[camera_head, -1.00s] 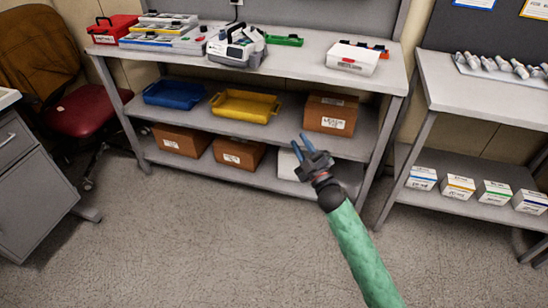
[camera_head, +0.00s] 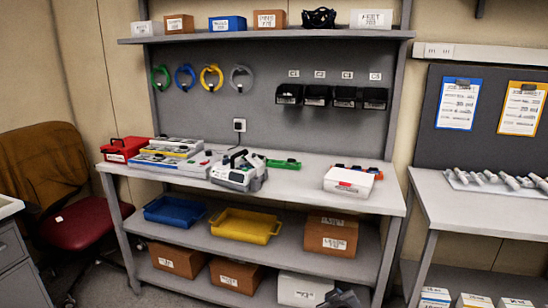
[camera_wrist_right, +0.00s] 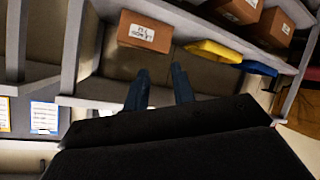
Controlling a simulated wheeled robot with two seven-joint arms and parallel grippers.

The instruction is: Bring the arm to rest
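My right gripper shows in the right wrist view (camera_wrist_right: 160,88), with its two dark blue fingers apart and nothing between them. In the head view only a dark bit of this gripper (camera_head: 343,298) shows at the bottom edge, in front of the white box on the bottom shelf. My left gripper is in neither view.
A grey workbench (camera_head: 300,180) carries an infusion pump (camera_head: 238,172), a red case (camera_head: 125,149) and a white box (camera_head: 352,182). Below are a blue bin (camera_head: 175,210), a yellow bin (camera_head: 245,226) and cartons. A red chair (camera_head: 75,225) stands left.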

